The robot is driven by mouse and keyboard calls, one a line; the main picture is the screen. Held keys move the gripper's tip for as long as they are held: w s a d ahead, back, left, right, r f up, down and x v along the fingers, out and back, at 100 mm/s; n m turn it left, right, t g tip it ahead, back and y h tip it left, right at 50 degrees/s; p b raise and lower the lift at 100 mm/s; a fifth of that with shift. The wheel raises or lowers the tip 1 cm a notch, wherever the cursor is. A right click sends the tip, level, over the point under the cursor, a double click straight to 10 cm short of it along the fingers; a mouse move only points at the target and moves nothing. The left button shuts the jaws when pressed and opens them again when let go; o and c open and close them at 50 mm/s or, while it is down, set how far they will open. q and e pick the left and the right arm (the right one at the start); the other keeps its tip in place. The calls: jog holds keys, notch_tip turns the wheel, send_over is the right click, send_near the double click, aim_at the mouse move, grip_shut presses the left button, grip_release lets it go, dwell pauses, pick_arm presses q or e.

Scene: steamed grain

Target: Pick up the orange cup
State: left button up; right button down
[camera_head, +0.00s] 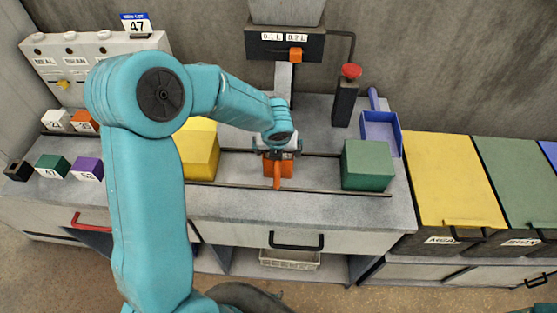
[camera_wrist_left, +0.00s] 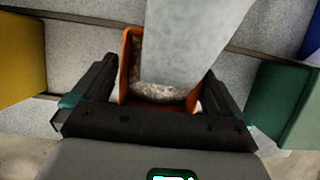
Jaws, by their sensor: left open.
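The orange cup (camera_head: 278,170) stands on the grey counter below the dispenser, with its handle toward the front. In the left wrist view the cup (camera_wrist_left: 126,62) holds pale grains. A grey chute (camera_wrist_left: 190,40) comes down over it and hides part of the inside. My left gripper (camera_head: 276,148) is at the cup, its dark fingers (camera_wrist_left: 160,82) spread on either side of the cup's walls. The left finger looks close to the wall; contact cannot be told. My right gripper is not in view.
A yellow box (camera_head: 198,155) stands left of the cup and a green box (camera_head: 367,166) right of it. The dispenser (camera_head: 286,44) is behind. A blue tray (camera_head: 381,132) lies at the right. Small coloured blocks (camera_head: 52,167) sit at the far left.

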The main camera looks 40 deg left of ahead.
pick_arm(q)
jog(key=shift+w+d+f, duration=0.15)
jog(key=shift+w+f, duration=0.1)
jog(key=shift+s+r, duration=0.1)
jog(key=shift+s, duration=0.1)
jog(key=c, duration=0.9)
jog(key=shift+w, duration=0.2)
jog(key=shift+c, duration=0.9)
jog(key=shift+s, duration=0.1)
jog(key=shift+r+p, duration=0.25)
jog(key=shift+p, duration=0.05)
jog(key=shift+r, duration=0.4)
jog(key=shift+r+p, duration=0.1)
jog(key=shift+p, duration=0.25)
jog(key=shift+s, duration=0.1)
